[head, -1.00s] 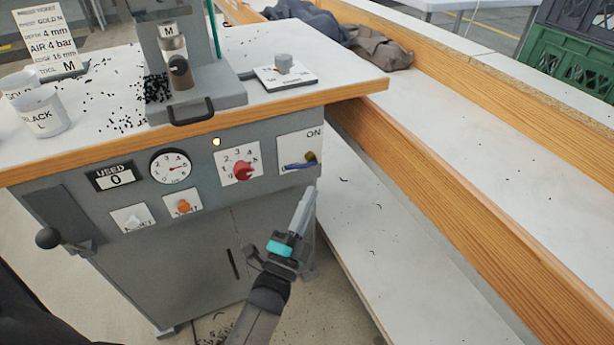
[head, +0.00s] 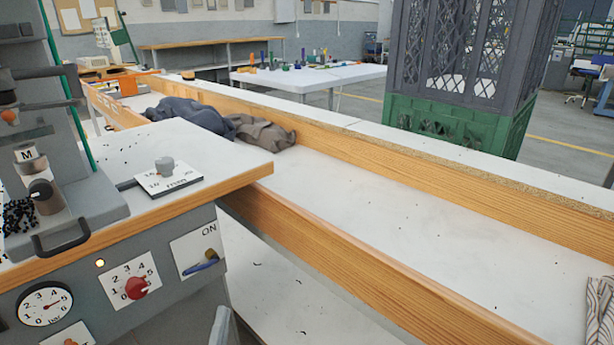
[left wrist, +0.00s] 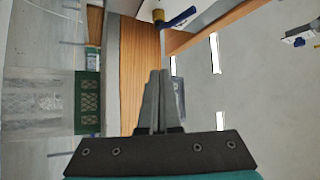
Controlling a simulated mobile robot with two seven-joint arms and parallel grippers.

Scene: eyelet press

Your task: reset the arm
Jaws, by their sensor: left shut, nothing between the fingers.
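My left gripper (head: 221,318) shows only by its fingertips at the bottom edge of the head view, below the ON plate. In the left wrist view its two fingers (left wrist: 157,75) are together and hold nothing. The eyelet press (head: 70,200) stands at the left with its front panel partly cut off. The blue valve lever (head: 201,266) sits on the ON plate, and it also shows at the top of the left wrist view (left wrist: 180,18). The gripper is apart from the lever. My right gripper is in neither view.
A red dial (head: 137,288) and a gauge (head: 45,304) are on the press panel. A wood-edged trough (head: 400,225) runs right of the press, with dark cloths (head: 190,114) at its far end. Stacked crates (head: 455,125) stand beyond it.

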